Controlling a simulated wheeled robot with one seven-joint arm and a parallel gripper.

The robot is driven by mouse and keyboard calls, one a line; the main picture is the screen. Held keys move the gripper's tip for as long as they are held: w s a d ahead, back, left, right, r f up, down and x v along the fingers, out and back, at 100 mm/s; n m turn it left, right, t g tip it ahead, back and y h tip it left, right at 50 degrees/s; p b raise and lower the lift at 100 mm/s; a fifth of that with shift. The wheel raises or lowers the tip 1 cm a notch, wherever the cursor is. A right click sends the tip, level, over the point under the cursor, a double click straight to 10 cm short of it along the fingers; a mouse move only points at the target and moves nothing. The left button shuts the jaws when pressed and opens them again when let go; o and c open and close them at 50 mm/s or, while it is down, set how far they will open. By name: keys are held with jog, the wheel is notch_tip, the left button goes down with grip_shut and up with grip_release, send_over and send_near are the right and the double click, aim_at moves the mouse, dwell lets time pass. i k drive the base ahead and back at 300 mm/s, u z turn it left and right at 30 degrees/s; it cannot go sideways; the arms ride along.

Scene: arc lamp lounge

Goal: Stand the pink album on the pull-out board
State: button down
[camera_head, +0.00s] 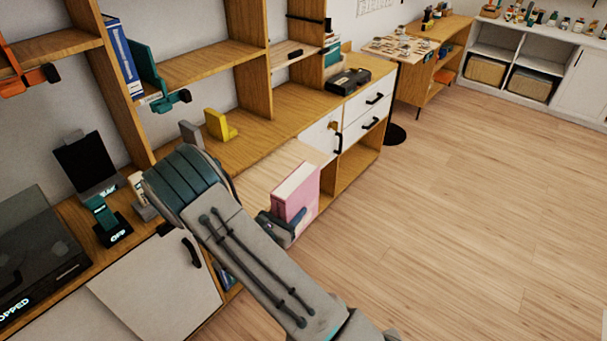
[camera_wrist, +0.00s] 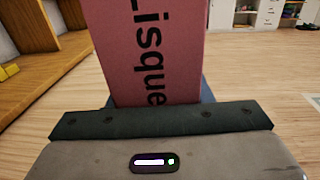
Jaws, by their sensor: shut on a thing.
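The pink album (camera_head: 298,192) is upright at the front end of the pale pull-out board (camera_head: 262,168), with its pale page edge on top. My gripper (camera_head: 282,226) is shut on the album, low on its near side. In the wrist view the album (camera_wrist: 155,45) rises in front of my gripper (camera_wrist: 160,100), and dark lettering runs down its cover. The album and my arm hide part of the board. I cannot tell whether the album's bottom edge touches the board.
A yellow bookend (camera_head: 220,126) stands on the wooden shelf behind the board. A black device (camera_head: 347,82) lies on the cabinet top beyond. A dark-lidded player (camera_head: 38,245) is at the left. The wooden floor (camera_head: 450,200) at the right is clear.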

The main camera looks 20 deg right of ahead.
aim_at(266, 178)
jog(key=z, duration=2.95)
jog(key=k, duration=2)
jog(key=u, duration=1.2)
jog(key=i, duration=1.2)
